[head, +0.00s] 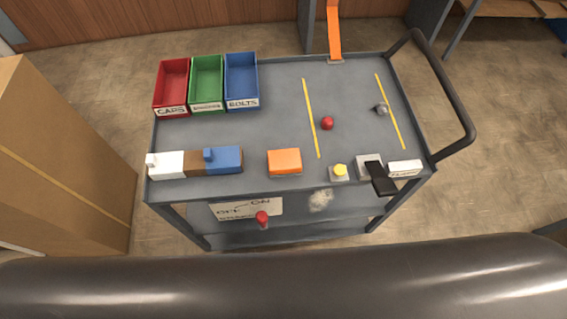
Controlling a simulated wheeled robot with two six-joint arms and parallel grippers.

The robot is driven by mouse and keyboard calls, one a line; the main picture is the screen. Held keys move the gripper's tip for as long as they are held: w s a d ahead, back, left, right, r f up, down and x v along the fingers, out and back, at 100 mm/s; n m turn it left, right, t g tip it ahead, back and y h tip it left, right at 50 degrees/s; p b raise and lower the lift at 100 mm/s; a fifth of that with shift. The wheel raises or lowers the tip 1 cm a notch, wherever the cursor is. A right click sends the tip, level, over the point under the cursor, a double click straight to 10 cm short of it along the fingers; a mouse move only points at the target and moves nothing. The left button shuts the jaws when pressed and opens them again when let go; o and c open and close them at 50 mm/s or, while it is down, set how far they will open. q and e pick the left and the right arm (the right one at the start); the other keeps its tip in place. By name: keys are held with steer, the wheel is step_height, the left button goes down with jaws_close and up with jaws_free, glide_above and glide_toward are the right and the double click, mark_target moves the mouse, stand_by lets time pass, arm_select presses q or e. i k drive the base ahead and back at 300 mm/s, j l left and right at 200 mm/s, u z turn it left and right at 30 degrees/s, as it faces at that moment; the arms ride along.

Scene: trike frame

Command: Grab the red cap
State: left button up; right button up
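A small round red piece (327,123), which looks like the red cap, lies on the grey cart top (270,125). It sits just right of the left yellow line (311,118), with clear surface around it. A red knob (262,217) also shows on the cart's front, by an OFF/ON label (246,208). The red bin labelled CAPS (172,88) stands at the cart's back left and looks empty. Neither of my grippers is in view.
Green (207,80) and blue (242,80) bins stand beside the red one. A grey piece (381,108) lies near the right yellow line. Blocks, an orange box (284,161), a yellow button (340,170) and a black lever (382,180) line the front edge. A handle (447,90) projects right.

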mark_target(327, 122)
steer(key=i+l+u, duration=0.1)
steer(key=l, duration=0.8)
steer(key=i+l, duration=0.1)
steer(key=l, duration=0.8)
steer(key=i+u, duration=0.05)
